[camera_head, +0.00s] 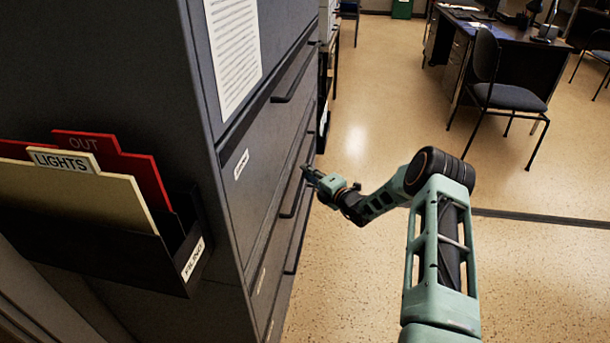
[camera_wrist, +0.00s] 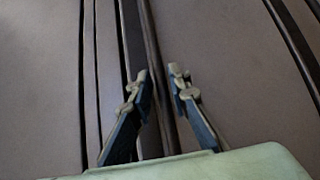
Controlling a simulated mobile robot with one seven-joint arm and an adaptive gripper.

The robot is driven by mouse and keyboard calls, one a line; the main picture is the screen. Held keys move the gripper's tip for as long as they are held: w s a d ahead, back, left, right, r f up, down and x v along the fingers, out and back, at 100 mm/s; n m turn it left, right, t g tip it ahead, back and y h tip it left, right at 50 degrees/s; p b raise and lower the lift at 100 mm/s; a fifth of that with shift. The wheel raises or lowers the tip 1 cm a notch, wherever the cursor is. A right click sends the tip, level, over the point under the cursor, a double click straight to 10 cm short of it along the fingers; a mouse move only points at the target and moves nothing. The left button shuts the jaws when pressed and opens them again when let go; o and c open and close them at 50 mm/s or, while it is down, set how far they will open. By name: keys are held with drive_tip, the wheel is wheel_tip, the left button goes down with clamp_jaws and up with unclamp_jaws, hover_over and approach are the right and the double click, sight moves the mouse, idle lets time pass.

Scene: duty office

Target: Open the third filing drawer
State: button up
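The dark grey filing cabinet (camera_head: 262,165) stands at the left in the head view, its drawer front running away from me. Its drawers look closed, with long dark bar handles and small white labels. An upper handle (camera_head: 297,76) is clear of my arm. My gripper (camera_head: 308,174) is at the far part of the cabinet front, by a mid-height handle (camera_head: 292,198). In the wrist view the two fingers (camera_wrist: 159,84) are apart, with a dark bar-like edge (camera_wrist: 153,50) running between them. I cannot tell whether they touch it, nor which drawer it belongs to.
A file holder (camera_head: 150,262) with red and cream folders hangs on the cabinet's near side. A sheet of printed paper (camera_head: 234,50) is fixed to the upper front. A chair (camera_head: 507,96) and a desk (camera_head: 455,50) stand at the back right. The floor (camera_head: 350,270) beside the cabinet is clear.

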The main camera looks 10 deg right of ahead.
drive_tip(key=shift+x, duration=1)
clamp_jaws()
